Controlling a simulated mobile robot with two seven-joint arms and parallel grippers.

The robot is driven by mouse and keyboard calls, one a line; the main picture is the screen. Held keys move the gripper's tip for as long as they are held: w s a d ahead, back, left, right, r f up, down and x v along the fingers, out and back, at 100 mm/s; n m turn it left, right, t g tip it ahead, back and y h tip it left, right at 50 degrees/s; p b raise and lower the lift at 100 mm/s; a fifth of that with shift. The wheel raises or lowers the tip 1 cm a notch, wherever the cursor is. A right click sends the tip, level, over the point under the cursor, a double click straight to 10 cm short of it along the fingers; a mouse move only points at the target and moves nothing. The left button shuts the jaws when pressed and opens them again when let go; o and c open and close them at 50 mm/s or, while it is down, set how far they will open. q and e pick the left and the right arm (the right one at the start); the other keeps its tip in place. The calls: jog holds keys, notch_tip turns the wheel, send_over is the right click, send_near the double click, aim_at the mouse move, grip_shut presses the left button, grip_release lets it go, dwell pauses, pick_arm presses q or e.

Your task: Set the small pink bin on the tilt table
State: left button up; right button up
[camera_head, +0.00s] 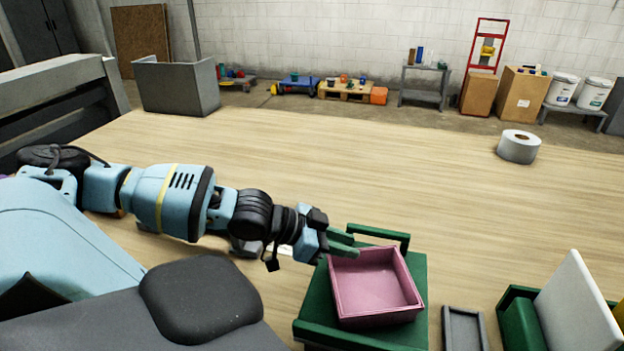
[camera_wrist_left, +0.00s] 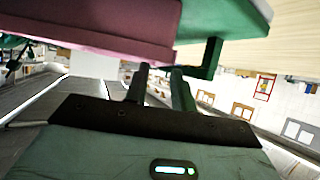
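The small pink bin (camera_head: 374,286) is an open, empty box. It appears to rest on the green tilt table (camera_head: 412,331), inside its raised rails. My left gripper (camera_head: 346,244) is at the bin's back left corner, its fingers pointing right. The fingers look apart, with a gap between them and nothing clearly gripped. In the left wrist view the bin (camera_wrist_left: 95,35) fills the upper left, close to the fingertips (camera_wrist_left: 158,70). The green table (camera_wrist_left: 222,15) shows beyond it. Whether a finger touches the bin is unclear. My right gripper is not in view.
A grey tray (camera_head: 463,330) lies right of the tilt table. A green holder with a white panel (camera_head: 578,305) stands farther right. A roll of grey tape (camera_head: 518,147) is at the back right of the wooden worktop (camera_head: 290,165). The worktop's middle is clear.

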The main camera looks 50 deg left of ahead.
pick_arm(q)
jog(key=p+v, duration=0.3)
jog(key=v, duration=0.4)
jog(key=shift+s+a+r, duration=0.15)
jog(key=shift+s+r, duration=0.05)
jog(key=shift+r, duration=0.05)
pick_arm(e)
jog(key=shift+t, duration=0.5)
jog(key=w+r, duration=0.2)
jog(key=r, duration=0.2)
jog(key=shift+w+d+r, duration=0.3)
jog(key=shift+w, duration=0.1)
